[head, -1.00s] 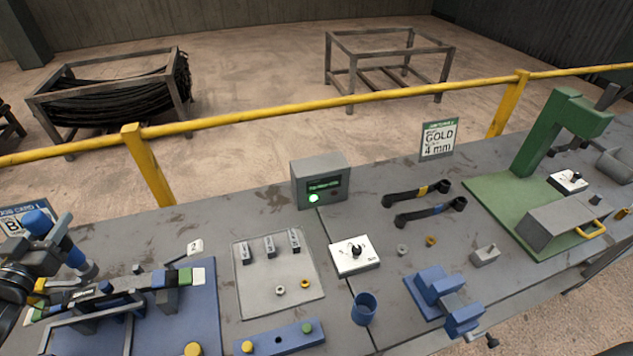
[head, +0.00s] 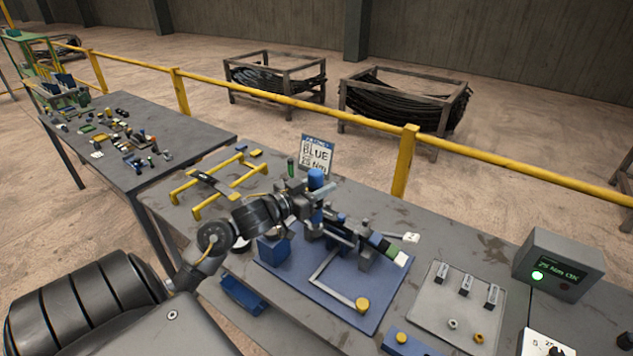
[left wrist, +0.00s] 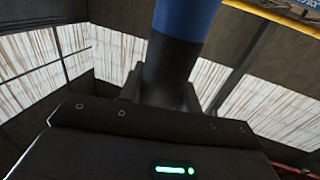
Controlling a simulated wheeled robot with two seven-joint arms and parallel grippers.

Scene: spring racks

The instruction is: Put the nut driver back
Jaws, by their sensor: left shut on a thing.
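My left gripper (head: 312,207) is shut on a tool with a blue handle, which looks like the nut driver (head: 317,179). It stands roughly upright in the jaws, blue end up, above the back of the blue fixture plate (head: 327,294). In the left wrist view the jaws (left wrist: 160,92) close around its dark shaft, with the blue part (left wrist: 186,17) above. Its lower end is hidden by the gripper and fixture. A green-handled tool (head: 291,166) stands behind, near the BLUE card (head: 317,155). My right gripper is out of view.
A blue block (head: 273,249) is close to my left wrist. A yellow frame (head: 218,183) lies at the back left of the bench. A grey tray (head: 458,305) and a display box (head: 558,262) stand to the right. A yellow rail runs behind.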

